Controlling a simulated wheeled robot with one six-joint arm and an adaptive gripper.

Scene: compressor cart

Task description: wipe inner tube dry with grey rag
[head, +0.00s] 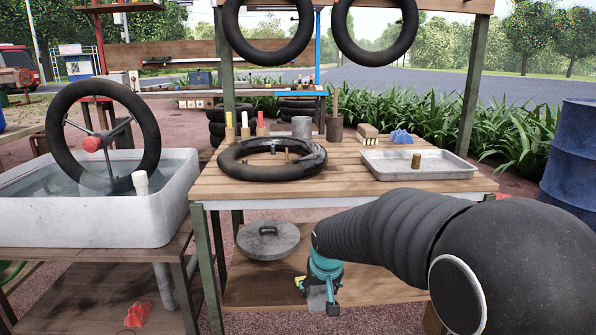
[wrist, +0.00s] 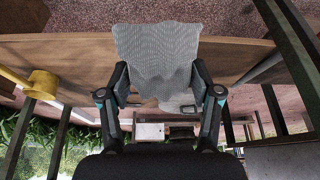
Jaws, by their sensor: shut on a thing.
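The black inner tube (head: 232,163) lies flat on the slatted wooden bench top. Its right side looks darker and glossier than the rest. My gripper (head: 318,287) is low in the head view, in front of the bench's lower shelf and apart from the tube. It is shut on the grey rag (head: 316,299). In the wrist view my gripper (wrist: 160,95) has the grey rag (wrist: 156,50) spread between and beyond its fingers. The tube cannot be made out in the wrist view.
A metal tray (head: 440,172) with a small brown cylinder stands on the bench at right. A white water basin (head: 90,222) holding a wheel is at left. A round grey lid (head: 268,240) is on the lower shelf. Tubes (head: 268,50) hang above. A blue barrel (head: 572,160) stands far right.

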